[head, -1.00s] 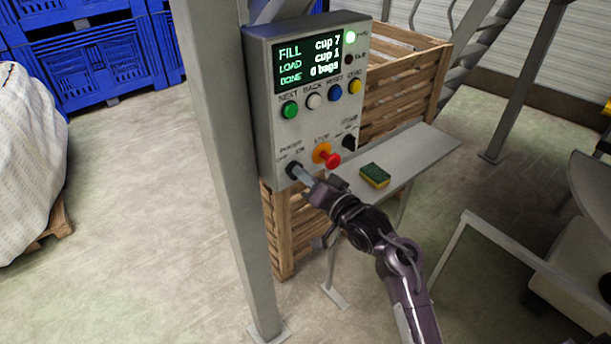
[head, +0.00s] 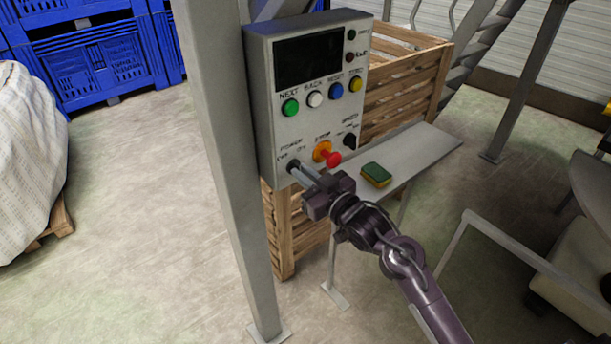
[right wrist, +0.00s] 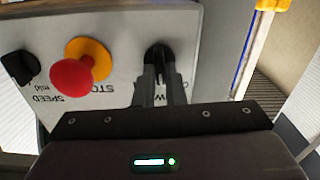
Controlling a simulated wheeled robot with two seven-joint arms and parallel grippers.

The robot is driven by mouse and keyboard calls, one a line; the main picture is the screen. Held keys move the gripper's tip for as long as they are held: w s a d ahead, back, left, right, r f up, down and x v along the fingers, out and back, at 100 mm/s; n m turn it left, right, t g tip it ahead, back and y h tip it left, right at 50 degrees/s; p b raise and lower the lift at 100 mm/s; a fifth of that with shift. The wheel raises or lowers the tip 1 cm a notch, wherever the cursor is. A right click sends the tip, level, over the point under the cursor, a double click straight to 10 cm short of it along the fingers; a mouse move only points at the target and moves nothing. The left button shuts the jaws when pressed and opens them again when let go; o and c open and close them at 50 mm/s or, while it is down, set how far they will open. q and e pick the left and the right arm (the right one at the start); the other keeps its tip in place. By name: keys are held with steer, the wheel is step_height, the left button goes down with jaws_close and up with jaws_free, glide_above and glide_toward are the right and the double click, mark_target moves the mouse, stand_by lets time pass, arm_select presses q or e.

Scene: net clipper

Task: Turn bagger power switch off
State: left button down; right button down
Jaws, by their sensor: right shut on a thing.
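The grey bagger control box (head: 262,110) hangs on a grey post. Its screen (head: 308,60) is dark, and the lamp at its upper right is unlit. The black power switch (head: 293,167) is at the lower left of the panel, by the POWER label. My right gripper (head: 298,172) is at the switch, its fingers shut on the knob; they hide part of it. In the right wrist view the fingers close around the black knob (right wrist: 158,55). My left gripper is not in view.
The red stop button (head: 333,159) on its orange base sits just right of the switch, close to my fingers. The speed knob (head: 349,140) is further right. A sponge (head: 376,175) lies on the grey shelf (head: 425,150). A wooden crate (head: 400,85) stands behind.

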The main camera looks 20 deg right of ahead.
steer(key=n+b, duration=0.2)
steer(key=n, duration=0.6)
steer(key=shift+a+f, duration=0.1)
steer(key=shift+a, duration=0.05)
steer(key=shift+b, duration=0.3)
steer(key=c, duration=1.5)
jaws_free()
steer(key=shift+s, duration=0.1)
